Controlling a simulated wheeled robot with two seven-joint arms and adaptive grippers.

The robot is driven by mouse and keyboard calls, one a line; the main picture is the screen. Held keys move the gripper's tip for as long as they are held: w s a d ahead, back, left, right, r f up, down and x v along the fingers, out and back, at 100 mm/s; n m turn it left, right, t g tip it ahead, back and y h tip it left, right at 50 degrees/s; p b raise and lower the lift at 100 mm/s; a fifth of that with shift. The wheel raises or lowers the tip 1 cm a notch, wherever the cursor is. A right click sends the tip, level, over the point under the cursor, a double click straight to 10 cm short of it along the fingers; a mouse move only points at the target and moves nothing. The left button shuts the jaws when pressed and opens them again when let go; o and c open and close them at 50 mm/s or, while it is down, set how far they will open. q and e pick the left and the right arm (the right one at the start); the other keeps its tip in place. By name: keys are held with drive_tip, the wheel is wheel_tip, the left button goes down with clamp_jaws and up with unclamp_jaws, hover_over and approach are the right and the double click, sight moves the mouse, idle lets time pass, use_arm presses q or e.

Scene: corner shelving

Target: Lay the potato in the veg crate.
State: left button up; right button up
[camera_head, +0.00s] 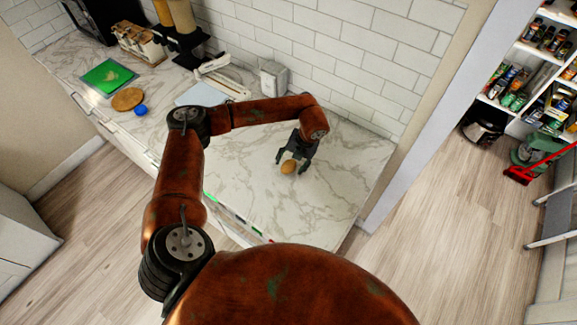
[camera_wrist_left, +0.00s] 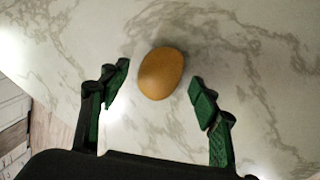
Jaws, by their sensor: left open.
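The potato (camera_head: 288,167) is a brown-orange, egg-shaped lump lying on the white marble counter. In the left wrist view the potato (camera_wrist_left: 161,73) sits between the two fingertips, with clear counter on both sides of it. My left gripper (camera_head: 291,163) is open and low over the counter around the potato. In the wrist view its green-padded fingers (camera_wrist_left: 159,78) are apart, and I see no contact with the potato. My right gripper is not in view. I cannot identify a veg crate with certainty in either view.
The marble counter (camera_head: 330,190) is bare right of the gripper. To the left are a white rack (camera_head: 222,78), a blue object (camera_head: 140,110), a round brown board (camera_head: 127,99), a green flat item (camera_head: 107,76) and a wooden holder (camera_head: 138,42). A tiled wall (camera_head: 340,60) backs the counter.

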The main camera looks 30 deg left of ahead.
use_arm(q)
drive_tip(key=shift+a+f, duration=0.25)
drive_tip(key=shift+f, duration=0.35)
drive_tip(key=c, duration=1.3)
